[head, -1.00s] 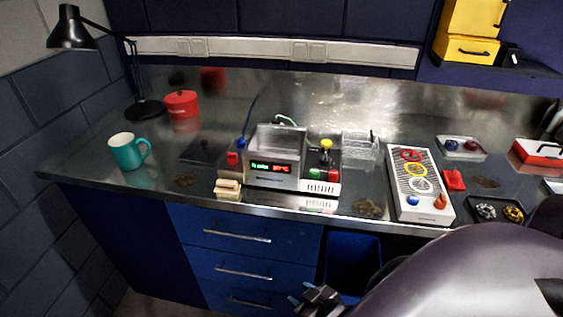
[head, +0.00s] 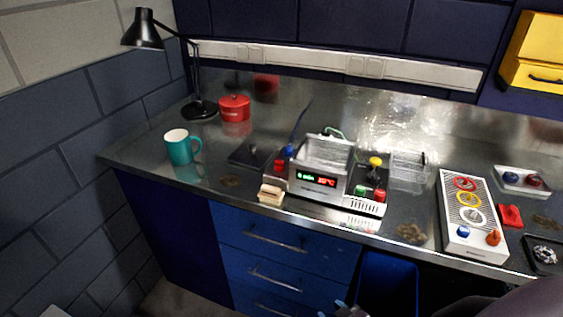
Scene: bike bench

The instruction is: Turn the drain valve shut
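The steel bath unit (head: 322,175) with a lit green and red display stands mid-bench. A yellow-topped knob (head: 375,162) stands on a dark base at its right, behind a green and a red button. Small red and blue parts (head: 284,160) sit at its left side. I cannot tell which of these is the drain valve, or its setting. A sliver of what looks like my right gripper (head: 345,311) shows at the bottom edge, well below and apart from the unit; its fingers are too cut off to read. My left gripper is not in view.
A teal mug (head: 180,150), a red pot (head: 234,108) and a black lamp (head: 199,109) stand at the left. A beige block (head: 270,194) lies before the unit. A grey panel with coloured rings (head: 471,225) stands right. A blue bin (head: 388,285) is below the bench.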

